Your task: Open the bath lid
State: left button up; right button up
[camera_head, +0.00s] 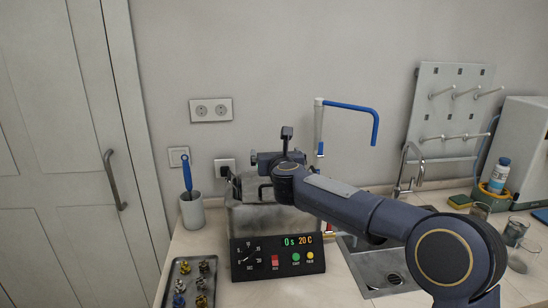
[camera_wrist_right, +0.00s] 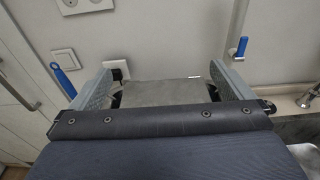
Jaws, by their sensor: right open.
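The bath is a grey metal box (camera_head: 255,221) on the counter, with a black front panel (camera_head: 278,262) showing lit digits, a dial and buttons. Its top and lid are partly covered by my right arm in the head view. A flat grey surface that looks like the lid (camera_wrist_right: 165,93) lies between my fingers in the wrist view. The lid seems down, but its edge is not clear. My right gripper (camera_head: 268,157) is over the top of the bath, open. Its fingers (camera_wrist_right: 157,82) are wide apart, with nothing clearly clamped. My left gripper is not in view.
A cup (camera_head: 192,213) with a blue-handled brush stands left of the bath. A dark tray (camera_head: 187,285) of small metal parts lies front left. A sink (camera_head: 385,268) with a tap is at the right, below a pegboard (camera_head: 447,110). Wall sockets are behind.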

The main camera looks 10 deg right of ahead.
jog(key=shift+s+r, duration=0.15)
jog(key=shift+s, duration=0.7)
